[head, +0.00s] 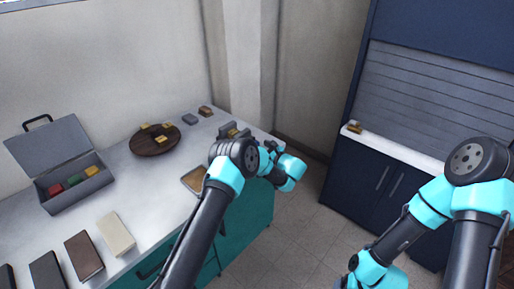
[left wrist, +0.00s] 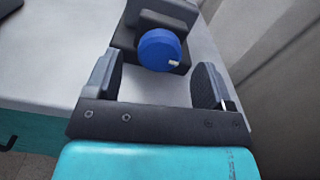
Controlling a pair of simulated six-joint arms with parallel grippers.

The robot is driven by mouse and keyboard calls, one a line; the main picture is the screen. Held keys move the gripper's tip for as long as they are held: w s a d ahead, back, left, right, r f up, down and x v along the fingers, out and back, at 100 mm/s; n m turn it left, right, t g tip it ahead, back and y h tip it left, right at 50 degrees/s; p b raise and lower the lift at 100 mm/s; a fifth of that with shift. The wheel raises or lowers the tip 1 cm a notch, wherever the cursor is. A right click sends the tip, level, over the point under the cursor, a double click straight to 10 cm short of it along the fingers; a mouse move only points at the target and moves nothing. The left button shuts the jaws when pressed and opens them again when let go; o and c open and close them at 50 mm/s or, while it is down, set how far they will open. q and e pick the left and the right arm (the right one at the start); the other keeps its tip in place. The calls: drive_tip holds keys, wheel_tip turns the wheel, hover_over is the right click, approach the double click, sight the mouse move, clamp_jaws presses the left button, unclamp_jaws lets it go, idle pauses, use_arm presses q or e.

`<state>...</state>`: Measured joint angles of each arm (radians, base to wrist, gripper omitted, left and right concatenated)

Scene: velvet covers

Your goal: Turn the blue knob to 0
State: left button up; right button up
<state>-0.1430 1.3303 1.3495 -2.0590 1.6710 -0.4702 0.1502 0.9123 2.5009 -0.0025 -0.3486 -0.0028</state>
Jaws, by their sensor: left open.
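The blue knob (left wrist: 158,51) is round, with a small white mark at its lower right. It sits on a dark grey block-like mount (left wrist: 167,20) on the table. In the left wrist view, my left gripper (left wrist: 156,82) is open, its two fingers apart and empty. The knob is just beyond the fingertips, between their lines, and not gripped. In the head view, my left arm largely hides this spot and the knob's face does not show. No scale or numbers are readable around the knob. My right gripper is out of view; only its arm shows at lower right.
The grey table (head: 145,188) holds an open grey case (head: 78,190) with coloured blocks, a round brown tray (head: 145,148) with yellowish pieces, and several flat blocks at the front. A dark blue cabinet (head: 375,190) stands at right, across a tiled floor gap. A wall is close behind the knob.

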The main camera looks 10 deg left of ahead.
use_arm(q)
drive_tip(key=v, duration=1.3)
drive_tip(key=shift+s+d, duration=0.15)
drive_tip(key=shift+d, duration=0.15)
